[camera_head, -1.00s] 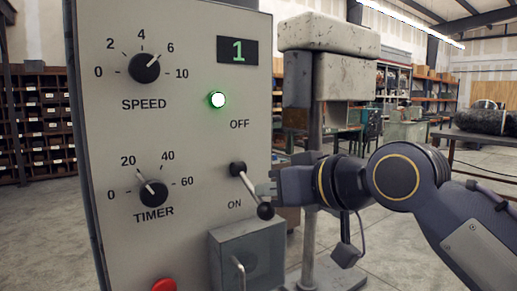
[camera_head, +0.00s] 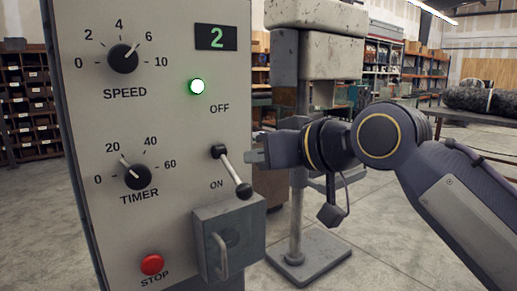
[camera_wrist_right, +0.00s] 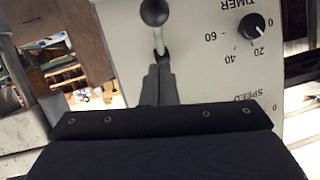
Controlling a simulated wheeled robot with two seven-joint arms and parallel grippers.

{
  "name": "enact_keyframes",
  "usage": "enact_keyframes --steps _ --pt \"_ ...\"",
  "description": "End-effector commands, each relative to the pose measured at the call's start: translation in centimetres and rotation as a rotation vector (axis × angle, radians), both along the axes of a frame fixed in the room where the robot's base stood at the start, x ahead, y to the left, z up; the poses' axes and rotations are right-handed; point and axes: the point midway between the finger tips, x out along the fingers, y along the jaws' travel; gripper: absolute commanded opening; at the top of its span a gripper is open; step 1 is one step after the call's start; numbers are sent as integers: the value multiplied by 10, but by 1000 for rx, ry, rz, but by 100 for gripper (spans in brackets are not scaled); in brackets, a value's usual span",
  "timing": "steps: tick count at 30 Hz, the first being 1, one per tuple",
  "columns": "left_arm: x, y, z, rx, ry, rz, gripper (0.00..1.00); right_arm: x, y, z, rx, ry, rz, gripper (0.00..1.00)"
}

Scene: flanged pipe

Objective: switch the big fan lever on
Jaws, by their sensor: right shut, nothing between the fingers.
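The lever (camera_head: 231,170) on the grey control panel (camera_head: 160,95) has a black round knob and points down and to the right, with its knob beside and below the ON label. The lever's knob also shows in the wrist view (camera_wrist_right: 154,12). My right gripper (camera_head: 252,157) is shut and empty, just right of the lever's shaft and above its knob, seemingly apart from it. In the wrist view its closed fingers (camera_wrist_right: 159,85) point toward the lever. My left gripper is not in view.
A grey box with a handle (camera_head: 230,240) juts out below the lever. A red STOP button (camera_head: 152,264) is lower left. SPEED (camera_head: 123,58) and TIMER (camera_head: 137,176) knobs sit on the panel's left. A grey machine on a post (camera_head: 300,200) stands behind my right arm.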

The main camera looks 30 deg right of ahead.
Motion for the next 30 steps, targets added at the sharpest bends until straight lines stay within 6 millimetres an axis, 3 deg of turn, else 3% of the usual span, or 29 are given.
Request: enact_keyframes --steps 6,13,19,30 --pt "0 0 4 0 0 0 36 -47 -11 14 2 -7 -3 0" --pt "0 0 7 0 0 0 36 -83 -20 24 2 -8 -2 0" --pt "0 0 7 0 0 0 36 -95 -22 26 2 -6 -1 0" --pt "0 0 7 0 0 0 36 -95 -22 26 1 -6 -1 0"
